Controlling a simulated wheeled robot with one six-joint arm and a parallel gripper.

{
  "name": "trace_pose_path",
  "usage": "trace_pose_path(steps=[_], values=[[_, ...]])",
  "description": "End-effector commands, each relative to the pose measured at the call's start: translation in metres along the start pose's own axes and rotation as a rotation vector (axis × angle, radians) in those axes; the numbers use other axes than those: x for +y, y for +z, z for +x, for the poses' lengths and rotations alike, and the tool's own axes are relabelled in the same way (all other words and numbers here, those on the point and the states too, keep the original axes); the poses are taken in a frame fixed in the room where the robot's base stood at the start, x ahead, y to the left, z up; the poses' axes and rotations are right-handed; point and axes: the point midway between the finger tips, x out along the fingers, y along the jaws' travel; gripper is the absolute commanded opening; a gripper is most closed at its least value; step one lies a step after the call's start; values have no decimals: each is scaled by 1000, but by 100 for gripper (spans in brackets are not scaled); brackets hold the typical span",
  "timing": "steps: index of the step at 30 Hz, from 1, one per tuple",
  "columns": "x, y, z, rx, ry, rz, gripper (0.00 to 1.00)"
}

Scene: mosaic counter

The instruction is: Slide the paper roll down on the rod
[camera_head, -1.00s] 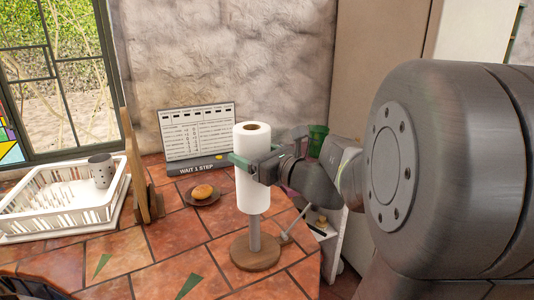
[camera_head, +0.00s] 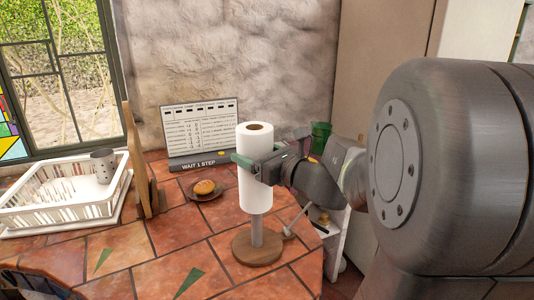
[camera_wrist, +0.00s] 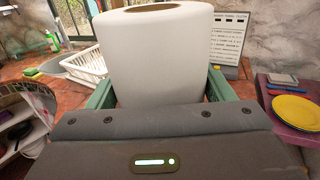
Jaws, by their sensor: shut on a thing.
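In the wrist view the roll (camera_wrist: 155,55) fills the middle, between the green fingers (camera_wrist: 160,92). The rod's top is not clearly visible inside the roll's brown core.
A white dish rack (camera_head: 65,205) with a grey cup (camera_head: 103,166) stands at the left. A wooden board (camera_head: 141,170) stands beside it. A bun on a plate (camera_head: 206,190) and a sign board (camera_head: 203,133) are behind the roll. Yellow plates (camera_wrist: 295,109) show at right.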

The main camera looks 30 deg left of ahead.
Motion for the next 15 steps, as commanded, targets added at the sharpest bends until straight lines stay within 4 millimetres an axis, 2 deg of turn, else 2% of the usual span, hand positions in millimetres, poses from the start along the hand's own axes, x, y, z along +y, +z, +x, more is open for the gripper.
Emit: trace_pose_path(steps=[15], values=[[0,-17,0,0,0,0,48]])
